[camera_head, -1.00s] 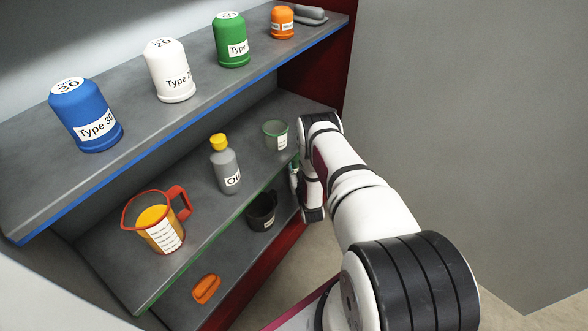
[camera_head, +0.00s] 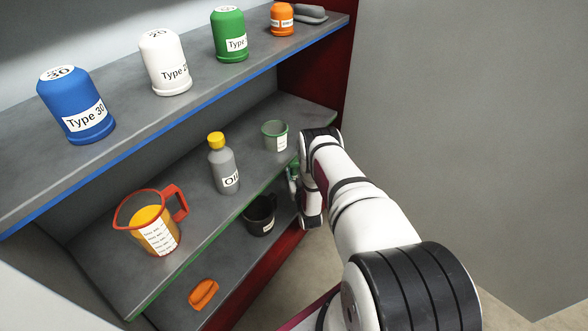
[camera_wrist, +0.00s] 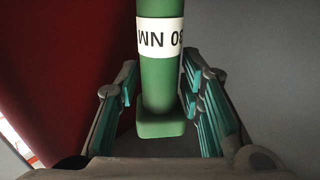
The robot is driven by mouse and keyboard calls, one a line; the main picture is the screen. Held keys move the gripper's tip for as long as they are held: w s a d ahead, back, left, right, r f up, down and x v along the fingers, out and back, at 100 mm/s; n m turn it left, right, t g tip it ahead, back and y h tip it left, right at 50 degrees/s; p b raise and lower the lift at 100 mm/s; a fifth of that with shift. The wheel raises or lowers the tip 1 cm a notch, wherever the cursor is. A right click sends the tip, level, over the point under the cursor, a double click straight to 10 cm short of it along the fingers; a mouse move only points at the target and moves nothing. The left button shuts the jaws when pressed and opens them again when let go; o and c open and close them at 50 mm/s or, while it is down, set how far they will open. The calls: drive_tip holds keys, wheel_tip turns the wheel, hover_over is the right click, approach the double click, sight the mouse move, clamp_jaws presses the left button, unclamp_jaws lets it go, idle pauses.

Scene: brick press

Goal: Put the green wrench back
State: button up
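The green wrench (camera_wrist: 161,80) stands out in the wrist view as a thick green handle with a white band lettered "80 NM", shown upside down, and a wider block at its lower end. In the head view my gripper (camera_head: 294,180) is mostly hidden behind my wrist, at the right end of the shelves, and the wrench cannot be made out clearly.
The upper shelf (camera_head: 200,88) holds blue, white, green and orange containers. The middle shelf (camera_head: 190,225) holds a jug (camera_head: 152,230), an oil bottle (camera_head: 224,170) and a green cup (camera_head: 275,136). A dark mug (camera_head: 260,215) and orange object (camera_head: 203,293) sit below. A red side panel (camera_head: 310,80) and grey wall (camera_head: 460,130) adjoin.

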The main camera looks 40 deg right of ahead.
idle(0.3)
drive_tip(key=shift+s+r, duration=0.15)
drive_tip(key=p+v, duration=0.5)
drive_tip(key=v, duration=0.6)
drive_tip(key=shift+s, duration=0.3)
drive_tip(key=shift+s+a, duration=0.1)
